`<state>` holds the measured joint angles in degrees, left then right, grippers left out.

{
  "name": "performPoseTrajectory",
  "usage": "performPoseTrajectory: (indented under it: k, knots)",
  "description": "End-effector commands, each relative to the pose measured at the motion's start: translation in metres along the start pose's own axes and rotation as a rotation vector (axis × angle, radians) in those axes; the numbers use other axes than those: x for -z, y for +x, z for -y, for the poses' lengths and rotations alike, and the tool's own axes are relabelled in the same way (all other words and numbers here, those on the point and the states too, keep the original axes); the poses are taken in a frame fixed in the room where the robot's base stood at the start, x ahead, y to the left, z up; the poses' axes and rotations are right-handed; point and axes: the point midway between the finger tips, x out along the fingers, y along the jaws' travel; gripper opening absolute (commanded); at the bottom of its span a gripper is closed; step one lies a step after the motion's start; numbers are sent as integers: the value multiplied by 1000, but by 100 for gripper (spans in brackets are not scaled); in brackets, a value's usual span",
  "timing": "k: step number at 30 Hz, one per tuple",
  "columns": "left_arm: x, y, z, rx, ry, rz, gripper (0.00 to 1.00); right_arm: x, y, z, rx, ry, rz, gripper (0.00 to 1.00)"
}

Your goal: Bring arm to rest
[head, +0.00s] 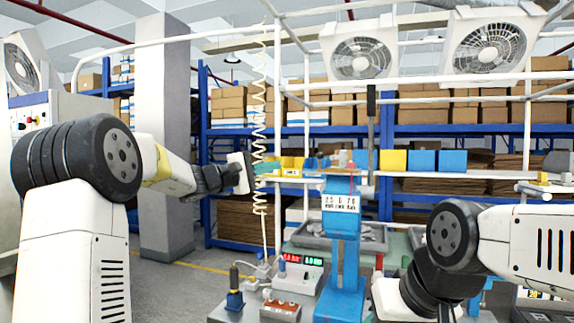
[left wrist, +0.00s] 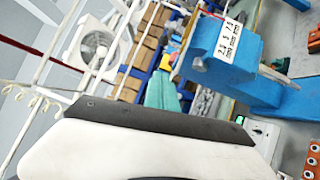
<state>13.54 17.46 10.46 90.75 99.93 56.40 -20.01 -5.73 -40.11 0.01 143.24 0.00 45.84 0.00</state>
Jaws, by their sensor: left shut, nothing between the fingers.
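My left arm reaches in from the left in the head view, raised above the bench. Its gripper (head: 266,168) has teal fingers that are shut with nothing between them. The fingers point right, toward the blue test stand (head: 341,210) with a white label, and appear apart from it. In the left wrist view the teal fingers (left wrist: 162,92) show beyond the white and dark gripper body, with the blue stand (left wrist: 228,52) to their right. My right arm is bent at the lower right of the head view; its gripper is not visible.
A meter with red and green displays (head: 298,268) and an orange-topped terminal box (head: 280,311) sit on the bench. A coiled cable (head: 259,130) hangs near my left gripper. Yellow bin (head: 393,161) and blue bins (head: 437,160) line a shelf behind. A grey pillar (head: 164,130) stands at left.

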Motion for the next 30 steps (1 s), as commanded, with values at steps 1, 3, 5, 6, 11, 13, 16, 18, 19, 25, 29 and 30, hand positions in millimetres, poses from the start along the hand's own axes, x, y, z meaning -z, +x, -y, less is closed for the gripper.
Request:
performPoseTrajectory:
  k: [1,3,5,6,11,13,16,18,19,25,29,30]
  knots:
    - [0,-5,0,0,0,-1,0,0,0,0,0,0,0,36]
    - [-1,-10,1,5,3,0,0,0,0,0,0,0,0,36]
    - [-9,-12,3,26,14,8,0,0,0,0,0,0,0,36]
    - [-20,-14,7,55,29,19,0,0,0,0,0,0,0,36]
    - [-95,-40,45,295,161,89,0,0,0,0,0,0,0,36]
    - [-132,-66,72,439,247,120,0,0,0,0,0,0,0,36]
    - [-174,-115,110,640,379,151,0,0,0,0,0,0,0,36]
    - [-196,-154,136,770,478,164,0,0,0,0,0,0,0,36]
    - [-204,-172,146,823,522,168,0,0,0,0,0,0,0,36]
    - [-229,-279,198,1108,799,172,0,0,0,0,0,0,0,36]
    - [-230,-321,217,1210,922,165,0,0,0,0,0,0,0,36]
    - [-230,-328,220,1230,947,163,0,0,0,0,0,0,0,36]
